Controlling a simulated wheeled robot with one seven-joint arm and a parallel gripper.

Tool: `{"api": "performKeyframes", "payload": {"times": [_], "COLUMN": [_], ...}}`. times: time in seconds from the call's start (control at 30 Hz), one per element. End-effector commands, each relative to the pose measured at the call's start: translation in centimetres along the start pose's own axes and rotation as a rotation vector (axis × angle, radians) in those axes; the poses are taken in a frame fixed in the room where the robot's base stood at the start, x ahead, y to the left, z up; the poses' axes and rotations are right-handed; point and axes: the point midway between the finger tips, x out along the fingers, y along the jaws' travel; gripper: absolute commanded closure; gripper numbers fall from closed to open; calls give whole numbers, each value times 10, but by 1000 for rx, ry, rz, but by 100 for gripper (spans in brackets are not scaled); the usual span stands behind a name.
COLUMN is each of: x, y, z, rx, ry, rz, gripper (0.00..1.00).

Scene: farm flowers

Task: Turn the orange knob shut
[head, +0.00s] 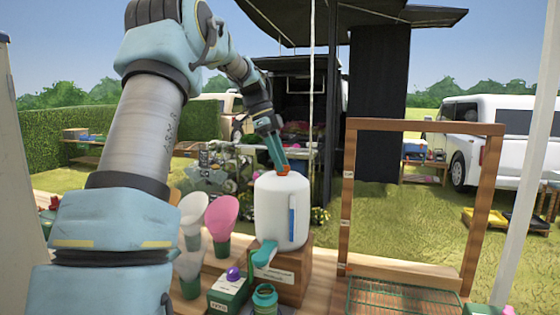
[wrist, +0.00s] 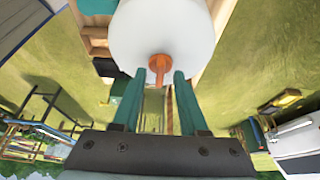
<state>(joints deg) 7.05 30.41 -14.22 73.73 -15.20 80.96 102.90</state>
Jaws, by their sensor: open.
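The orange knob (head: 284,172) is at the top of a white, rounded container (head: 281,212) with a blue strip on its side. In the wrist view the orange knob (wrist: 160,64) has a wide end and a narrower stem, against the white container (wrist: 165,28). My gripper (head: 279,160) reaches down to the knob from above. In the wrist view my gripper's teal fingers (wrist: 159,78) are apart, one on each side of the knob, with gaps showing. I cannot tell how far the knob is turned.
The container stands on a wooden block (head: 290,283) with a teal piece (head: 264,252) at its front. Pink and white scoop-like cones (head: 221,216), a green box (head: 229,293) and a green jar (head: 265,297) crowd the left and front. A wooden frame (head: 346,205) stands at right.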

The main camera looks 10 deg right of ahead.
Motion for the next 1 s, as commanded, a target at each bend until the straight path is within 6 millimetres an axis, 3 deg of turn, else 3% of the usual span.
{"api": "performKeyframes", "payload": {"times": [0.27, 0.7, 1.0], "x": [-6, -85, -108], "y": [0, -1, 0], "z": [1, 1, 0], "rx": [-1, -1, 0], "ry": [0, 0, 0], "rz": [-1, -4, -1], "gripper": [57, 57, 57]}}
